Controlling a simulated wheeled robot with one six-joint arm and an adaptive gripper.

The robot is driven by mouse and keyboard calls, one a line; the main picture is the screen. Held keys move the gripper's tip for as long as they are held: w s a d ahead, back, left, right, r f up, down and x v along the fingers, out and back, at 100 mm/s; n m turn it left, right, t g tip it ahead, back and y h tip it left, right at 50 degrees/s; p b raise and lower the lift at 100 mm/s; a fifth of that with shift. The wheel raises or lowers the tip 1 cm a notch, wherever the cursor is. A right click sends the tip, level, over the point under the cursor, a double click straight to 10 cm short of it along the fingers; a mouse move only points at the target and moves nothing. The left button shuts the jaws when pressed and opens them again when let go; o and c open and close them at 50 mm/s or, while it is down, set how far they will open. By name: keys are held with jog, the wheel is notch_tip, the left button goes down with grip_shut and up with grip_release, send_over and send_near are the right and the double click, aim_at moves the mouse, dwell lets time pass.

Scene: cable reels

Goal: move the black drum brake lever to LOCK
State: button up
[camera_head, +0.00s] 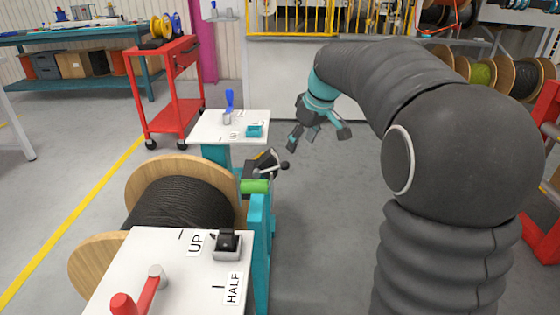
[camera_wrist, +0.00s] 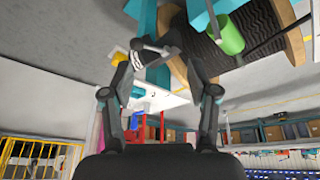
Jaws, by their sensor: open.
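The black lever (camera_head: 274,169) with a round black knob sticks out to the right from a dark housing beside the wooden drum, in the head view. The drum (camera_head: 180,204) is wound with black cable and has wooden flanges. My gripper (camera_head: 318,138) is open and empty, above and to the right of the lever and apart from it. In the wrist view my open gripper (camera_wrist: 156,58) shows its two fingers spread. A dark piece with a white label lies between the fingertips there; I cannot tell for sure whether it is the lever. The LOCK marking is not readable.
A green cylinder (camera_head: 255,186) sits just below the lever. A white panel (camera_head: 130,262) with a red lever (camera_head: 140,294) and UP and HALF labels is in front. A white panel (camera_head: 205,122) with a blue lever (camera_head: 230,99) stands behind. The floor right of the stand is clear.

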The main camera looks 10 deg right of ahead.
jog(key=n, duration=0.2)
send_near(287, 162)
jog(key=v, duration=0.3)
jog(key=f, duration=0.1)
jog(key=shift+y, duration=0.4)
jog(key=x, duration=1.3)
jog(key=shift+w+d+f, duration=0.15)
jog(key=shift+d+f, duration=0.05)
jog(key=shift+f, duration=0.15)
grip_shut()
